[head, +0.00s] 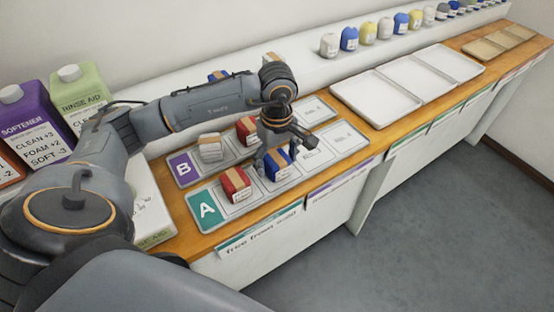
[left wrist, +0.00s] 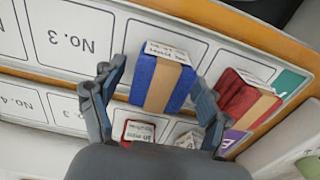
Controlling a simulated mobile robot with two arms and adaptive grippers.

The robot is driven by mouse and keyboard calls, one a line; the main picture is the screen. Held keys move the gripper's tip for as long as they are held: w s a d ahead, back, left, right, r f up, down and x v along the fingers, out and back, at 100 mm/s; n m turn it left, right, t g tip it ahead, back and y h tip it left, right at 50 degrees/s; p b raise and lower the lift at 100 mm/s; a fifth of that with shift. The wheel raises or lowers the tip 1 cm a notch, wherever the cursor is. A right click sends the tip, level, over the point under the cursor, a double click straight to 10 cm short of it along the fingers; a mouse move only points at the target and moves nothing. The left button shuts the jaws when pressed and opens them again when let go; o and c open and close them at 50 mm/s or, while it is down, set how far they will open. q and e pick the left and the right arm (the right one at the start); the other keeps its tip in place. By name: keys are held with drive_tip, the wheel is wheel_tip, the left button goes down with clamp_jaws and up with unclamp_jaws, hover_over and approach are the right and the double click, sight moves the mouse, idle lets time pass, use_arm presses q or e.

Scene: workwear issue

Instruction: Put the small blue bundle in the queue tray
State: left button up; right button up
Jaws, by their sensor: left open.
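A small blue bundle (head: 279,166) with a tan band and a white top label sits on the second space of card A (head: 208,211). It also shows in the left wrist view (left wrist: 146,77). My left gripper (head: 277,153) is over it, fingers spread. In the left wrist view the open fingers (left wrist: 155,88) are on either side of the bundle; I cannot tell whether they touch it. A white tray (head: 370,96) with three compartments lies empty further right; I cannot read which tray is the queue tray. My right gripper is not in view.
A red bundle (head: 234,186) stands left of the blue one on card A. White (head: 210,148) and red (head: 246,130) bundles stand on card B (head: 183,167). A tan tray (head: 484,49) lies at the far right. Bottles (head: 82,102) stand at left.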

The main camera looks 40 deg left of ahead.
sight(277, 158)
use_arm(q)
drive_tip(key=shift+w+r, duration=0.1)
drive_tip(key=shift+r, duration=0.45)
wheel_tip(277, 158, up, 11)
drive_tip(key=b, duration=0.1)
drive_tip(key=shift+f, duration=0.1)
